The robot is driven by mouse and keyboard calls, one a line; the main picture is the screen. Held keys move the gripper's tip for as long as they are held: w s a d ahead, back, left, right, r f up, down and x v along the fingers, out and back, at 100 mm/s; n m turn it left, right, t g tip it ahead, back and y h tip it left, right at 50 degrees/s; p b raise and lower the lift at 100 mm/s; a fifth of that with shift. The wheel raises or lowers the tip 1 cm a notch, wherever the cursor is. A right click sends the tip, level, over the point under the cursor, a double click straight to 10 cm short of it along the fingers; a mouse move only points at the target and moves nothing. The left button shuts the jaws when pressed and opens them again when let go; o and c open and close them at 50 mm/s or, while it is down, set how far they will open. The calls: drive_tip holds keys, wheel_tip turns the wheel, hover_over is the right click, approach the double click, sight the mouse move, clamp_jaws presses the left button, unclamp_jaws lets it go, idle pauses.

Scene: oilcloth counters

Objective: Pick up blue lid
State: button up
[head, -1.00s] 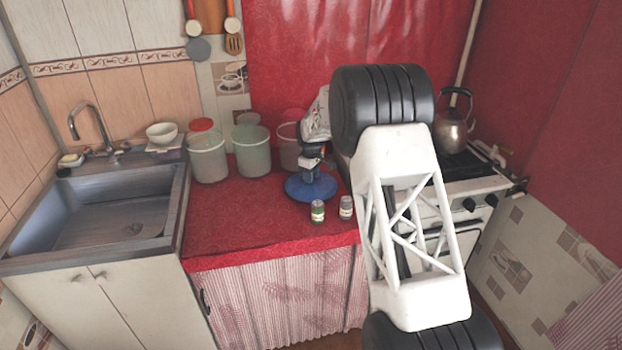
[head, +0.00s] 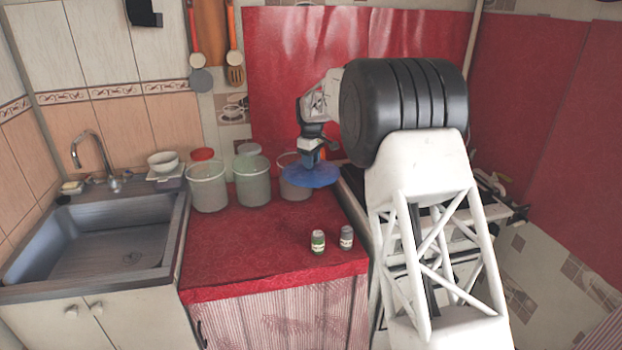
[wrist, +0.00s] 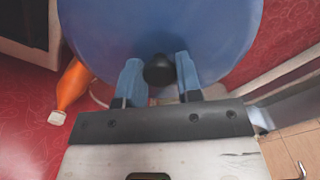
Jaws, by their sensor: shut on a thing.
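The blue lid (head: 312,176) is round and flat and hangs from my gripper (head: 310,158), raised above the red counter. In the wrist view the blue lid (wrist: 160,25) fills the top, with its dark knob (wrist: 158,70) between the two fingers of my gripper (wrist: 158,85). The fingers are shut on the knob. In the head view the lid is in front of the upper part of a grey bucket and partly hides it.
Several buckets, such as a pale green one (head: 252,180) and a whitish one (head: 207,188), stand at the back of the counter (head: 240,250). Two small jars (head: 318,242) stand near the front right. An orange bottle (wrist: 72,87) shows in the wrist view. The sink (head: 100,235) is left.

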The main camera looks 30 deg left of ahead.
wheel_tip(320, 180, up, 8)
drive_tip(key=shift+r, duration=0.25)
idle(0.7)
drive_tip(key=w+d+r, duration=0.2)
drive_tip(key=w+d, duration=1.8)
drive_tip(key=w, duration=0.5)
drive_tip(key=shift+d, duration=0.25)
drive_tip(key=shift+f, duration=0.2)
drive_tip(key=shift+f, duration=2.75)
drive_tip(key=shift+f, duration=0.35)
